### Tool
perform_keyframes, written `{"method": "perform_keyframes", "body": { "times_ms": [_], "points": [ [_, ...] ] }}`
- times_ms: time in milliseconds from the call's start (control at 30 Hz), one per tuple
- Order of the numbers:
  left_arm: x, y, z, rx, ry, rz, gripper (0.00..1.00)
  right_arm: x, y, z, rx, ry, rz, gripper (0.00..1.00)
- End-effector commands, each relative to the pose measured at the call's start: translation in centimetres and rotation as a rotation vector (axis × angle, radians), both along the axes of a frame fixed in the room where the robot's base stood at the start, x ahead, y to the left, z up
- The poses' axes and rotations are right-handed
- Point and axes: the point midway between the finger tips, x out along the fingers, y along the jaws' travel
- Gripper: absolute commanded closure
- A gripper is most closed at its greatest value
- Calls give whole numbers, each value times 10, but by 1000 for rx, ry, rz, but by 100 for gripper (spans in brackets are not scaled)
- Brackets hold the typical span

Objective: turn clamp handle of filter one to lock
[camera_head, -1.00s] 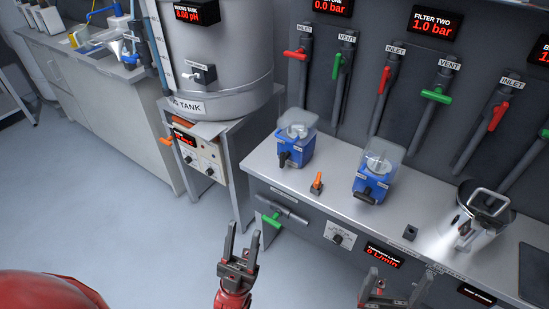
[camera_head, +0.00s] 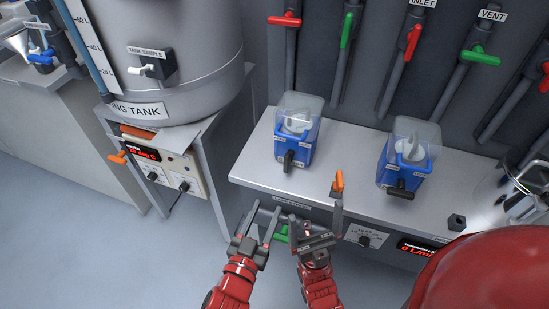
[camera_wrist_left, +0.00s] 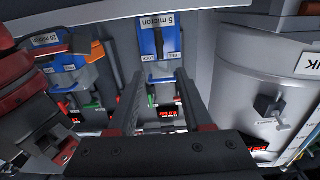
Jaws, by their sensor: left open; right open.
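Filter one is taken to be the left blue housing (camera_head: 294,140) with a clear cover, on the grey bench nearest the tank. Its black clamp handle (camera_head: 289,160) points down at the front, between small white labels. In the left wrist view a blue housing labelled "5 micron" (camera_wrist_left: 149,38) lies beyond the finger gap, with a black handle (camera_wrist_left: 160,44). My left gripper (camera_head: 263,216) is open and empty, below and left of filter one, in front of the bench edge. My right gripper (camera_head: 315,210) is open and empty beside it, apart from the handle.
A second blue housing (camera_head: 408,155) has its black handle (camera_head: 400,190) sideways. An orange lever (camera_head: 339,180) stands between the housings, close to the right gripper's finger. A green valve handle (camera_head: 281,234) is under the bench edge. The tank (camera_head: 165,60) stands left; pipes run behind.

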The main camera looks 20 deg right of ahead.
Motion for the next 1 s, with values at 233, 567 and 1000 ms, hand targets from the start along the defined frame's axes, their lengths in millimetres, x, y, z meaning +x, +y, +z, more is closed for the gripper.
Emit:
{"method": "perform_keyframes", "body": {
  "times_ms": [233, 567, 1000],
  "points": [
    [34, -23, 1, -2, -8, 0, 50, 0, 0, -20, 0, 0, 0, 0],
    [91, -62, 3, -1, -7, 1, 50, 0, 0, -18, 0, 0, 0, 0],
    [137, -92, 2, -1, -4, 1, 50, 0, 0, -17, 0, 0, 0, 0]
  ]
}}
